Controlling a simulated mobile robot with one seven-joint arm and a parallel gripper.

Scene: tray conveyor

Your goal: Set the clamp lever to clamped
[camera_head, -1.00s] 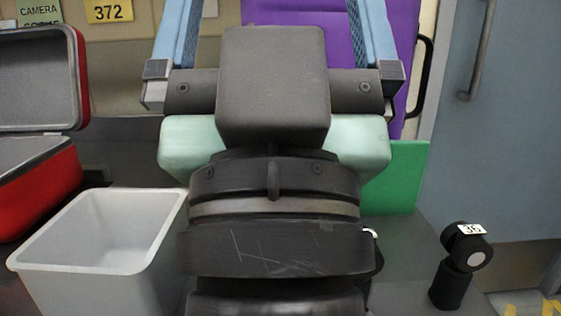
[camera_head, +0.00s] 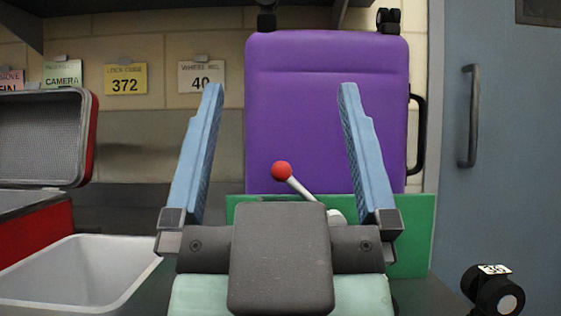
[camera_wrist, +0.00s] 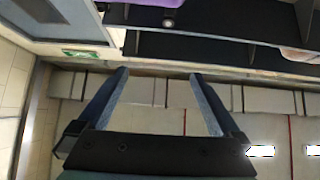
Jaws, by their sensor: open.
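The clamp lever shows in the head view as a pale rod with a red ball knob (camera_head: 282,171). It leans up and to the left from a pale pivot (camera_head: 336,217), partly hidden behind my gripper's body. My gripper (camera_head: 280,92) is open and empty, with its two blue fingers pointing up. In the picture the red knob lies between the fingers, low down; it looks farther off than they are. A purple suitcase (camera_head: 325,115) stands upright behind the lever. In the wrist view my gripper (camera_wrist: 160,72) is open with nothing between its fingers, and I cannot make out the lever there.
A green panel (camera_head: 413,235) stands behind the lever. A white bin (camera_head: 85,262) and an open red case (camera_head: 40,235) are at the left. A black wheel with a white label (camera_head: 494,290) is at the lower right. A blue door (camera_head: 500,180) is at the right.

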